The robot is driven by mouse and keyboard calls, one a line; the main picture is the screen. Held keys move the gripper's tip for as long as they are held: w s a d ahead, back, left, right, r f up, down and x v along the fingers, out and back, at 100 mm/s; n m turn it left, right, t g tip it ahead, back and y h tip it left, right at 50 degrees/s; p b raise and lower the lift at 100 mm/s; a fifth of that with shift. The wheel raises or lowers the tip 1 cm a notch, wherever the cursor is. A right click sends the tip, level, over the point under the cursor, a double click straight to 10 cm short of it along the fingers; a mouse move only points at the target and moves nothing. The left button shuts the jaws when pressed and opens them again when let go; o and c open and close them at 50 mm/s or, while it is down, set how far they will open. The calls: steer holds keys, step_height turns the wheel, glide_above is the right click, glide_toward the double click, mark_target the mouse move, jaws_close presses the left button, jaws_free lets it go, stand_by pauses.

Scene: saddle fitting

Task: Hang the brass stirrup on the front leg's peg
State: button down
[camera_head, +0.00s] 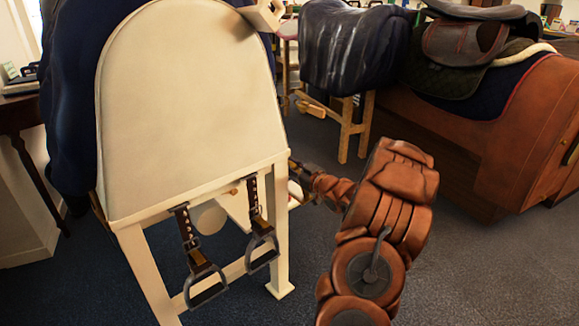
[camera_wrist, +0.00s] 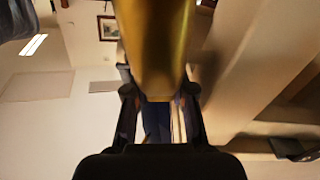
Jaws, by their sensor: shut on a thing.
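In the wrist view my gripper (camera_wrist: 158,98) has its two dark fingers on either side of a smooth brass piece, the brass stirrup (camera_wrist: 156,45), and is shut on it. Only a broad part of the stirrup shows. In the head view my arm reaches in from the lower right to the cream saddle stand (camera_head: 185,115). I cannot make out the front leg's peg for certain; a small brown knob (camera_head: 233,191) shows under the panel.
Two dark stirrups (camera_head: 205,280) (camera_head: 262,245) hang by straps from the stand's near end. A wooden trestle (camera_head: 350,130) and a brown leather-covered block (camera_head: 535,130) stand behind, to the right. Dark carpet is clear at the lower right.

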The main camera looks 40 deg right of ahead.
steer(key=shift+f, duration=0.1)
steer(key=c, duration=0.9)
jaws_free()
steer(key=shift+a, duration=0.1)
steer(key=s, duration=1.2)
steer(key=shift+a, duration=0.2)
